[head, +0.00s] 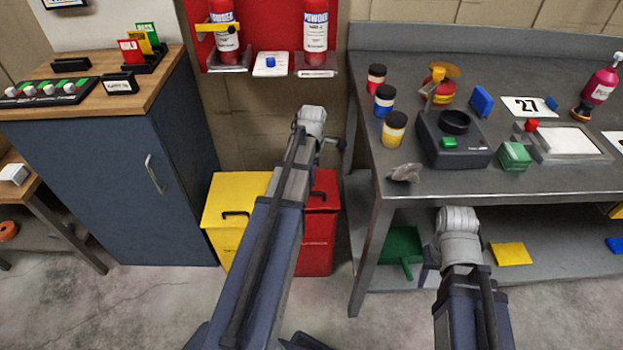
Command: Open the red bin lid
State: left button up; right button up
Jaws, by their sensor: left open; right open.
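The red bin (317,244) stands on the floor, left of the grey table. Its red lid (327,183) looks shut, with a dark handle on the near side; my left arm hides the bin's left part. My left gripper (329,146) shows as small dark parts below the wrist, above and behind the bin in the picture, and is open, with nothing seen in it. My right gripper (429,273) is mostly hidden by its own wrist at the grey table's front edge; it is open and apart from the bin.
A yellow bin (231,210) stands left of the red one. A blue cabinet (112,185) is further left. The grey table (420,186) at right holds jars, a dark device and a rag near its edge. Fire extinguishers (315,32) hang above the bins.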

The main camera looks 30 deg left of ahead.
aim_at(312, 193)
pick_arm(q)
jog(key=shift+w+f, duration=0.1)
jog(key=f+b, duration=0.3)
jog(key=b, duration=0.1)
jog(key=f+b, duration=0.4)
jog(key=shift+w+a+f, duration=0.2)
jog(key=shift+f, duration=0.1)
grip_shut()
dwell(0.4)
dwell(1.1)
